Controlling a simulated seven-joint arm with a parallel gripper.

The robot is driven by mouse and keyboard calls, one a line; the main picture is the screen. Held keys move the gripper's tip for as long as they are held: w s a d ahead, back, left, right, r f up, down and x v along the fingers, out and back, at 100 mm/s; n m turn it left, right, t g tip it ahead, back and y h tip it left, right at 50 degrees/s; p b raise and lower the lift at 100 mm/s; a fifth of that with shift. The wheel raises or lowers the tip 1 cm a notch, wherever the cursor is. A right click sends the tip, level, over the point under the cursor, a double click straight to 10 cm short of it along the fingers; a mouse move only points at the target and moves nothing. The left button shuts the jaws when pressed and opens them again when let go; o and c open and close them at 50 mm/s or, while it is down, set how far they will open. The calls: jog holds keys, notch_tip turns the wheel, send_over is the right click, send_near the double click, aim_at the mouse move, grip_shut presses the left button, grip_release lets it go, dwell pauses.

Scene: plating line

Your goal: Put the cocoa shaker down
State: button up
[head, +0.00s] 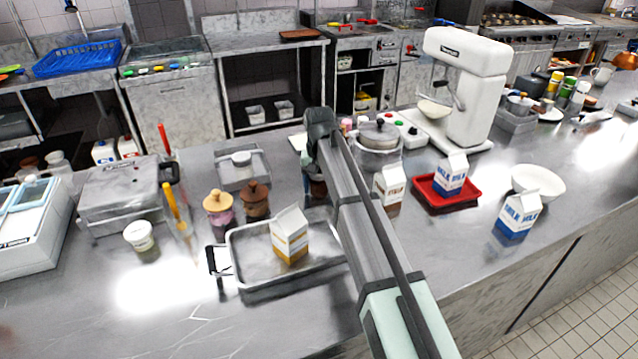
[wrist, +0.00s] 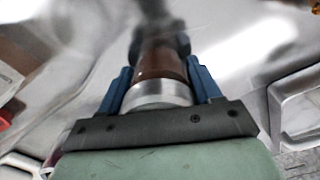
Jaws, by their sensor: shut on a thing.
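The cocoa shaker (wrist: 160,68) shows in the wrist view as a brown cylinder with a silver band. My gripper (wrist: 162,88) is shut on it, with one blue finger on each side. The far end of the shaker is blurred and dark. In the head view my arm covers most of the gripper and shaker, which are around the middle of the steel counter (head: 180,320). I cannot tell whether the shaker touches the counter.
A metal tray (head: 240,262) with a yellow-white carton (head: 289,236) lies left of my arm. Two lidded jars, pink (head: 218,207) and brown (head: 255,200), stand behind it. Right of my arm are a carton (head: 388,188), a lidded pot (head: 378,150) and a red tray (head: 430,198).

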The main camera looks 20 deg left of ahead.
jog(key=shift+f, duration=0.15)
jog(key=o, duration=1.2)
jog(key=shift+o, duration=0.2)
